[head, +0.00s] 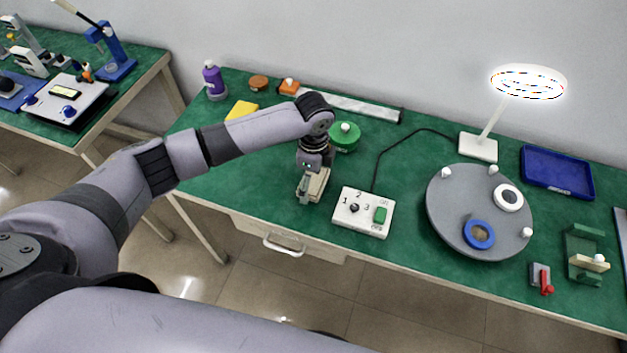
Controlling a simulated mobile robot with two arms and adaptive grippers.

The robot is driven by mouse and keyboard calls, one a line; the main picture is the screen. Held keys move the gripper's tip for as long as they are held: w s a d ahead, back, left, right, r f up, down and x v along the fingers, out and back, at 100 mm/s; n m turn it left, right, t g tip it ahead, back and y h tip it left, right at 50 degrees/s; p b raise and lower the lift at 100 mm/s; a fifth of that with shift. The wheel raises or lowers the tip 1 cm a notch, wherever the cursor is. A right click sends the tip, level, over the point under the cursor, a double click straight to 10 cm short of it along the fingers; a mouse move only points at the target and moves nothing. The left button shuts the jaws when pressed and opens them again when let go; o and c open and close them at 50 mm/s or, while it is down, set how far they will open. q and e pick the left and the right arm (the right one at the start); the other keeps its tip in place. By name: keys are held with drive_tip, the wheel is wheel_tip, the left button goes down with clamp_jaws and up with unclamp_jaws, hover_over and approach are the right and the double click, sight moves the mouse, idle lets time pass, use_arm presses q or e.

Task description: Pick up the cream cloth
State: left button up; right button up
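A cream patch (319,184), likely the cream cloth, shows at the fingers of my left gripper (307,191), low over the green table. The gripper and wrist hide much of it. The gripper points down; I cannot tell whether its fingers are open or shut on the cloth, or whether the cloth touches the table. My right gripper is not in view.
Close to the right is a white switch box (362,212) with a cable. A green round canister (345,136) stands behind the gripper. Further right are a grey turntable (465,200), a ring lamp (480,147) and a blue tray (557,172). A purple bottle (213,80) stands back left.

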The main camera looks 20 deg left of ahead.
sight(313, 179)
use_arm(q)
drive_tip(key=c, duration=0.8)
drive_tip(key=shift+o, duration=0.2)
drive_tip(key=shift+r, duration=0.1)
wheel_tip(313, 179, up, 20)
drive_tip(key=b, duration=0.1)
drive_tip(key=shift+b, duration=0.35)
